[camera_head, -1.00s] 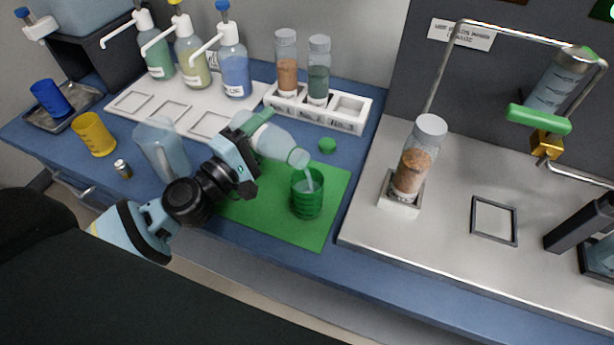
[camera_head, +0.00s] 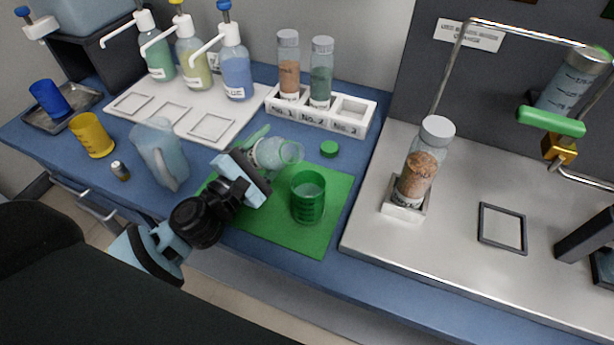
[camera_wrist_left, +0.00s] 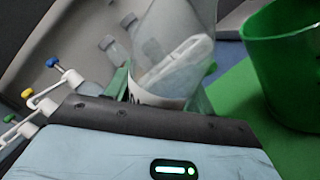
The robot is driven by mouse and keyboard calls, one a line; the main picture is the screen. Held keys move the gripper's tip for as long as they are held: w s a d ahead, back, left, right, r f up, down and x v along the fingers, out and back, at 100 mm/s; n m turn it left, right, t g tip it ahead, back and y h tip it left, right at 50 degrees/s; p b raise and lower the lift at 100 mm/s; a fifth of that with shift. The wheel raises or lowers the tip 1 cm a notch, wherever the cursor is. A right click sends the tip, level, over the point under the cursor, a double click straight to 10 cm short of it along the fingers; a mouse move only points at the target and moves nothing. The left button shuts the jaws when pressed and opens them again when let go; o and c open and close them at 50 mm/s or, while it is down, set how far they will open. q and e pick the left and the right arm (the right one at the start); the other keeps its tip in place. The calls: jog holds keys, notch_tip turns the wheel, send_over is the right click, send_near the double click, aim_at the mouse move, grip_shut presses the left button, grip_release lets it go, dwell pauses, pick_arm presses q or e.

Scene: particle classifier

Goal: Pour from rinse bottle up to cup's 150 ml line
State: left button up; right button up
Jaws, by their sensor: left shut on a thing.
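The rinse bottle (camera_head: 270,154) is clear with an open mouth. My left gripper (camera_head: 258,160) is shut on it and holds it above the green mat, tilted with its mouth toward the right. The bottle also fills the middle of the left wrist view (camera_wrist_left: 178,65). The green cup (camera_head: 308,200) stands upright on the green mat, just right of the bottle and apart from it. It also shows at the right of the left wrist view (camera_wrist_left: 290,60). No stream shows between bottle and cup. The cup's lines and liquid level are too small to read. My right gripper is out of view.
A green cap (camera_head: 329,149) lies behind the mat (camera_head: 285,238). A white rack (camera_head: 335,120) with vials stands at the back. A clear jug (camera_head: 160,155) and yellow cup (camera_head: 92,135) are to the left. A steel tray (camera_head: 455,260) with a vial stand is right.

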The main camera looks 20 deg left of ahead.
pick_arm(q)
jog(key=shift+d+r+n+p, duration=0.25)
jog(key=shift+r+n+p, duration=0.15)
jog(key=shift+n, duration=0.2)
jog(key=shift+s+d+f+n, duration=0.15)
jog(key=shift+f+n, duration=0.1)
jog(key=shift+n, duration=0.25)
jog(key=shift+d+f+n+y, duration=0.15)
jog(key=shift+f+n+y, duration=0.25)
jog(key=shift+f+n, duration=0.2)
jog(key=n+p, duration=0.2)
jog(key=n, duration=0.1)
jog(key=n+p, duration=0.2)
jog(key=shift+a+r+g, duration=0.3)
jog(key=shift+r, duration=0.1)
jog(key=shift+f+n+p, duration=0.1)
jog(key=shift+n+p, duration=0.25)
jog(key=shift+n, duration=0.15)
jog(key=shift+f+n+y, duration=0.15)
jog(key=shift+n+y, duration=0.15)
jog(key=shift+f+n+p, duration=0.25)
jog(key=shift+n+p, duration=0.15)
jog(key=shift+n, duration=0.2)
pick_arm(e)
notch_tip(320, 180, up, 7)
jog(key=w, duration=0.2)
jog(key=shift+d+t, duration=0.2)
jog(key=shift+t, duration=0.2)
pick_arm(q)
jog(key=shift+f, duration=0.1)
